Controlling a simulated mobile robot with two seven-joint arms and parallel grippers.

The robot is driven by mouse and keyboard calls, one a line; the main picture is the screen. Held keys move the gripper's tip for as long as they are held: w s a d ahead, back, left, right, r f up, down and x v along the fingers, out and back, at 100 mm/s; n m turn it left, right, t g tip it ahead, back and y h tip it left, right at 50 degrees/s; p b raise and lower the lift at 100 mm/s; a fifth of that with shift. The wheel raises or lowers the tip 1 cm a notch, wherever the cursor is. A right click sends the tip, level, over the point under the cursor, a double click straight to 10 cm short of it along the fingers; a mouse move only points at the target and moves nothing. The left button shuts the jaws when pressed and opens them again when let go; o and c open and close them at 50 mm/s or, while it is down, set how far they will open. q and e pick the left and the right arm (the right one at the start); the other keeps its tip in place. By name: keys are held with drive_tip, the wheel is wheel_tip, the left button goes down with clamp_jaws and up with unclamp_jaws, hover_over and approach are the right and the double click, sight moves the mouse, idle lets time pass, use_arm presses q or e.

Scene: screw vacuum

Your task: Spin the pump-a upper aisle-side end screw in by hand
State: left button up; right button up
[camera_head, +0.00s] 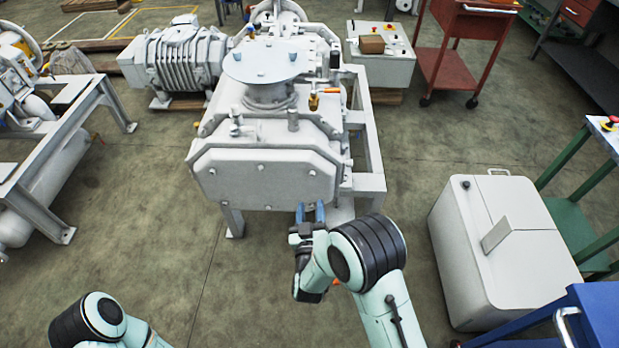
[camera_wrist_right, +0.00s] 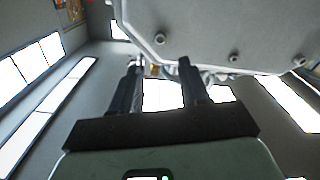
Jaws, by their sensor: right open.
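The pump (camera_head: 265,140) stands in the middle of the head view, pale grey, with its flat end plate (camera_head: 262,185) facing me. Several small screw heads dot the plate; one upper screw (camera_head: 260,168) shows near its middle. I cannot tell which is the aisle-side one. My right gripper (camera_head: 310,212) is open, just in front of and below the plate's lower right part. In the right wrist view its two dark fingers (camera_wrist_right: 160,65) point up toward the plate's edge, apart from its screw heads (camera_wrist_right: 233,57). My left arm shows at lower left; its gripper is out of view.
The pump's steel frame (camera_head: 372,165) stands close on the right. A white cabinet (camera_head: 500,240) is right of my right arm, with a blue cart (camera_head: 600,315) at the corner. Another pump frame (camera_head: 65,165) is at left. Floor between is clear.

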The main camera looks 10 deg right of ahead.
sight(312, 176)
drive_tip(key=x, duration=1)
drive_tip(key=shift+w+f, duration=0.15)
clamp_jaws()
